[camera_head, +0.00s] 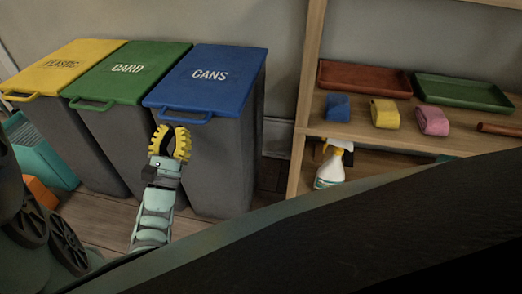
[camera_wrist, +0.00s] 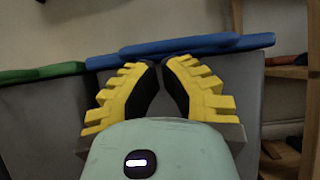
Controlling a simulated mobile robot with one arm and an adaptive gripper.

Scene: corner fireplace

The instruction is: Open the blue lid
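The blue lid (camera_head: 212,85), marked CANS, lies closed on the right-hand grey bin (camera_head: 225,165). Its blue handle (camera_head: 186,117) sticks out at the front edge. In the wrist view the blue lid's edge and handle (camera_wrist: 205,45) run across the top, beyond my fingertips. My gripper (camera_head: 173,129) has yellow ridged fingers with black inner pads. It is in front of the bin, pointing up, with its tips just below the handle. The wrist view shows the fingers (camera_wrist: 159,64) slightly parted and empty. I cannot tell if the tips touch the handle.
Bins with a green CARD lid (camera_head: 128,72) and a yellow PLASTIC lid (camera_head: 62,67) stand to the left. A wooden shelf (camera_head: 355,128) on the right holds trays and coloured cloth rolls. A spray bottle (camera_head: 331,168) stands below. A teal crate (camera_head: 42,155) is at far left.

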